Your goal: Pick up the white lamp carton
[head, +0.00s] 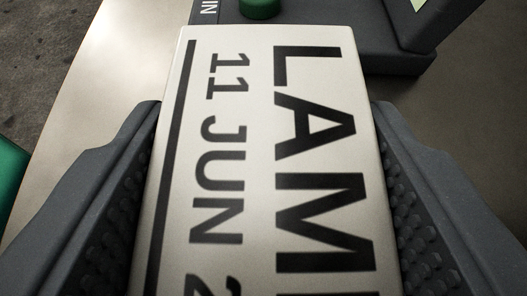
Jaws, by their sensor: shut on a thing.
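The white lamp carton (258,150) fills the middle of the head view. Its face carries large dark print reading "LAM" and "11 JUN", turned sideways, with a dark line along the left side. The carton runs off the bottom edge of the picture. My gripper (265,190) is shut on it, with one dark grey finger on the left side and one on the right. The studded pads lie against the carton's two sides. The carton's underside is hidden, so I cannot tell whether it touches the surface below.
A smooth grey-beige surface (95,85) lies below and behind the carton. A dark grey unit with a green button (259,8) and the letters "IN" stands just beyond its far end. A green object (10,185) shows at the left edge, beside rough dark floor (40,50).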

